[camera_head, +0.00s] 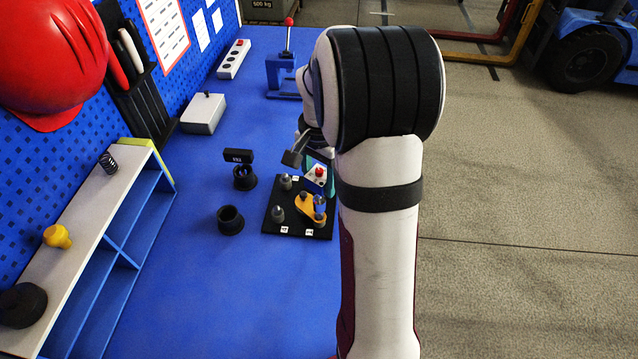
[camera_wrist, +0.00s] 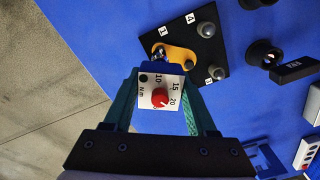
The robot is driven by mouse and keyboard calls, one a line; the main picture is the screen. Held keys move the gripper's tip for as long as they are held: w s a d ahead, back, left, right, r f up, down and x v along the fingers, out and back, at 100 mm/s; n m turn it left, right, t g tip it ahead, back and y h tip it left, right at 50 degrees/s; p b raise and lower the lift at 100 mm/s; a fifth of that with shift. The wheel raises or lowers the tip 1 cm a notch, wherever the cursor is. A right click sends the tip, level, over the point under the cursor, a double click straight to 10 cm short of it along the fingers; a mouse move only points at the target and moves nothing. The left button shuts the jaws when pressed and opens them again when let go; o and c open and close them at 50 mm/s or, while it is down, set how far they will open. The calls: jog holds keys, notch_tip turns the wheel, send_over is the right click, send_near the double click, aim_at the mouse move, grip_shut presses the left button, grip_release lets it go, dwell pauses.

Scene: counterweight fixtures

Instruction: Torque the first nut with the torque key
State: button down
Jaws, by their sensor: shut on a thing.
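My gripper (camera_wrist: 160,76) is shut on the torque key, with one teal finger on each side of it. The torque key (camera_wrist: 150,92) has a white face with an N·m scale and a red knob; it also shows in the head view (camera_head: 313,184). Its blue lower end points down at one end of an orange link (camera_wrist: 180,54) on the black plate (camera_wrist: 215,50). Whether it touches a nut there is hidden. The link (camera_head: 304,207) and plate (camera_head: 268,222) also show in the head view. Grey posts stand on the plate beside number labels.
Two black round holders (camera_head: 230,220) (camera_head: 244,180) stand left of the plate, with a black display (camera_head: 238,156) by the farther one. A shelf (camera_head: 90,230) lines the left.

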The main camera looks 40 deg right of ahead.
aim_at(319, 171)
jog(key=shift+r, duration=0.4)
jog(key=shift+r, duration=1.5)
